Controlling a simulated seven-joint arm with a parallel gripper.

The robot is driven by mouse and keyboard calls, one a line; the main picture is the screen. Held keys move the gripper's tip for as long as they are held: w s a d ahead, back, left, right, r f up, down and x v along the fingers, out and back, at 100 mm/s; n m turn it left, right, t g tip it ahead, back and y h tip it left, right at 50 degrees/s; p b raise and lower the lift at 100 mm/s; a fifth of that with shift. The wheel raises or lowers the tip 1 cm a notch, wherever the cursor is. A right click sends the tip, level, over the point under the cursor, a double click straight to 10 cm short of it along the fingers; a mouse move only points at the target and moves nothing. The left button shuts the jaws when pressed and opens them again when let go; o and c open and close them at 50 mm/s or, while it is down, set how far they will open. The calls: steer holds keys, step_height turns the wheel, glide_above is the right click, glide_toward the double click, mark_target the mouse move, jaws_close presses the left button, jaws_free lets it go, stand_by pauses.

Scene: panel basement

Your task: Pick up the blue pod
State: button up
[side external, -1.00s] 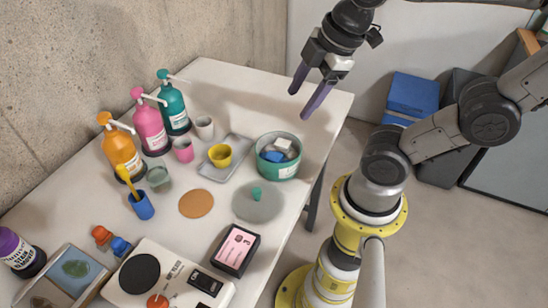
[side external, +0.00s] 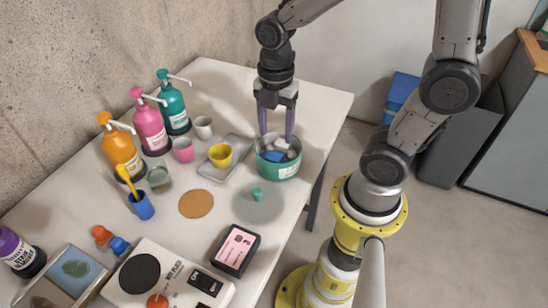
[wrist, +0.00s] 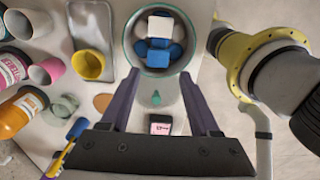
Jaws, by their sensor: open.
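A green tin (side external: 278,171) stands open near the table's right edge. Blue and white block-like pieces lie in it; a blue one (side external: 274,157) shows at the front. In the wrist view the tin (wrist: 187,62) holds white pieces (wrist: 160,26) and blue pieces, one blue piece (wrist: 157,59) nearest my fingers. Which piece is the blue pod I cannot tell for certain. A small blue object (side external: 121,246) also lies on the table beside an orange one (side external: 101,235). My gripper (side external: 276,135) is open and empty, pointing down with its purple fingertips at the tin's rim area.
A grey tray (side external: 212,174) with a yellow cup (side external: 220,155) stands left of the tin. A clear lid (side external: 258,207) with a green knob lies in front. Pump bottles (side external: 150,128) line the wall. A hot plate (side external: 160,279) and a pink-labelled box (side external: 236,250) are at the front.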

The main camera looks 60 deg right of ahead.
mark_target(274, 156)
step_height(274, 156, down, 7)
steer(key=shift+w+f, duration=0.15)
jaws_close()
stand_by(0.5)
steer(key=shift+r, duration=0.55)
step_height(274, 156, up, 2)
steer(key=shift+r, duration=0.1)
steer(key=s+r, duration=0.9)
steer(key=s, duration=0.5)
steer(key=shift+a+r, duration=0.35)
steer(key=shift+r, duration=0.05)
